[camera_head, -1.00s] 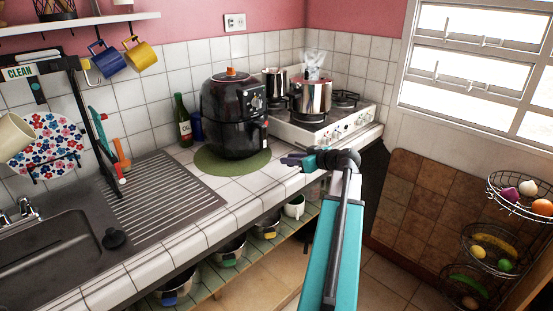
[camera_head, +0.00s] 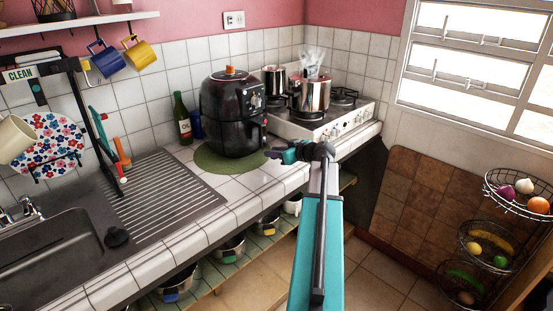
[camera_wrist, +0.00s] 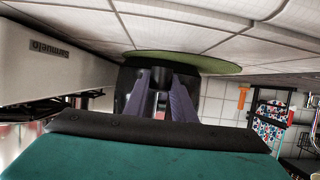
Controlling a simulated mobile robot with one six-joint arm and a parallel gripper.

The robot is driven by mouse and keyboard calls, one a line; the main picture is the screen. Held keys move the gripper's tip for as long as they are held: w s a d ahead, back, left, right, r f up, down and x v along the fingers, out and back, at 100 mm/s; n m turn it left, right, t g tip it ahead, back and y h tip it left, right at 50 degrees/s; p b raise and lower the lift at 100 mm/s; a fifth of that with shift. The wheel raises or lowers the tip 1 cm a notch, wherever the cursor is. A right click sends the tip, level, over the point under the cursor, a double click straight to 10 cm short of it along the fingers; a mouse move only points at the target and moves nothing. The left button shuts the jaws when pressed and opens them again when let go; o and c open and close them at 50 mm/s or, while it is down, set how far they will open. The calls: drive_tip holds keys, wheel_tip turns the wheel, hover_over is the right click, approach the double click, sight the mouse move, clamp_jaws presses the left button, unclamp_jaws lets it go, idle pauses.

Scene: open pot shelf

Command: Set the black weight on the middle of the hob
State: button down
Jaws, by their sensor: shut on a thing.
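My gripper (camera_head: 273,154) is beside the front counter edge, to the right of the air fryer and lower in the picture than the hob. In the wrist view my gripper (camera_wrist: 160,95) has its two grey-purple fingers closed on a small black piece (camera_wrist: 160,76), which I take to be the black weight; it stands out poorly against the dark air fryer behind. In the head view the weight cannot be made out. The white hob (camera_head: 295,127) stands in the back corner. Its side panel (camera_wrist: 50,50) shows upside down in the wrist view.
A steel pot (camera_head: 313,94) with a clear bag stands on the hob, with another pot (camera_head: 274,80) behind. The black air fryer (camera_head: 232,115) stands on a green mat (camera_head: 205,165) left of the hob. Wire fruit baskets (camera_head: 515,200) are at the right.

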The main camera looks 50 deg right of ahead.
sight(275, 165)
drive_tip(key=shift+f+p, duration=0.45)
drive_tip(key=shift+f, duration=1.15)
drive_tip(key=shift+f, duration=0.15)
drive_tip(key=c, duration=1.5)
unclamp_jaws()
drive_tip(key=b+v, duration=0.2)
drive_tip(key=v, duration=1)
drive_tip(key=shift+r, duration=0.2)
